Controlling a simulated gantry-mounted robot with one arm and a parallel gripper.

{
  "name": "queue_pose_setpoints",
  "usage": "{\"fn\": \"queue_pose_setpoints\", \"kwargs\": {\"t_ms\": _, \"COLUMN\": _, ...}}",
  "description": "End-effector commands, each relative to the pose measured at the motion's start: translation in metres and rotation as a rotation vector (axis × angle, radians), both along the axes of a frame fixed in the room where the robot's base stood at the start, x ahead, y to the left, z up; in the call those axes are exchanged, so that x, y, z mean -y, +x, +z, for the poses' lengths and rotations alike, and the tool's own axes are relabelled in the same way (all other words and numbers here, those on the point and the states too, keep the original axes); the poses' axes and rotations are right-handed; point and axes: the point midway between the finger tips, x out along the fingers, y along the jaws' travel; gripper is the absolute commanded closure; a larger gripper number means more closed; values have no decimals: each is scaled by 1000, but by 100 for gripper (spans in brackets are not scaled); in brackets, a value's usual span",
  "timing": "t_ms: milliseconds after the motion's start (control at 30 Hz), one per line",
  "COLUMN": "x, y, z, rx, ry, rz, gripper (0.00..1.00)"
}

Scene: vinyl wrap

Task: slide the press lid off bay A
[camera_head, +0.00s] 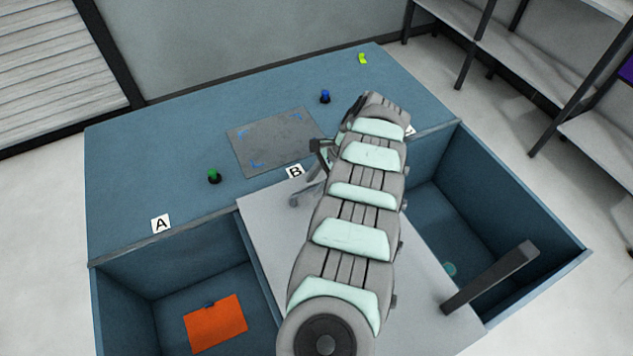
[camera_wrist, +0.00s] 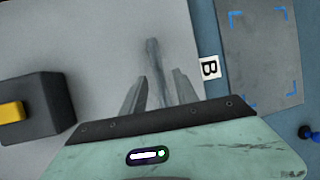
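The press lid (camera_head: 270,215) is a flat grey plate lying over the middle bay, beside label B (camera_head: 295,171). It also fills much of the wrist view (camera_wrist: 95,35). Bay A (camera_head: 180,285), at the left by label A (camera_head: 161,224), is uncovered, and an orange sheet (camera_head: 215,323) lies inside. My gripper (camera_wrist: 160,88) is over the lid near label B, its two fingers apart. A dark grey streak shows between them; I cannot tell whether it is a shadow. In the head view my arm hides the lid's middle and most of the gripper.
A dark block with a yellow part (camera_wrist: 35,108) is left of my gripper in the wrist view. A dark bar (camera_head: 490,278) rises by the lid's right side. The right bay (camera_head: 450,225) is partly open. Green (camera_head: 214,176) and blue (camera_head: 325,96) knobs stand behind, around a grey plate (camera_head: 262,140).

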Motion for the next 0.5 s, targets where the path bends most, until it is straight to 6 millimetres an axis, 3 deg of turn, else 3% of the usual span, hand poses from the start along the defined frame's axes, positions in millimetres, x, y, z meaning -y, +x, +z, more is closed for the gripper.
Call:
{"fn": "queue_pose_setpoints", "kwargs": {"t_ms": 267, "x": 3, "y": 1, "z": 6, "rx": 1, "ry": 1, "rz": 0, "gripper": 64}}
{"fn": "queue_pose_setpoints", "kwargs": {"t_ms": 500, "x": 17, "y": 4, "z": 39, "rx": 6, "ry": 0, "rz": -2, "gripper": 64}}
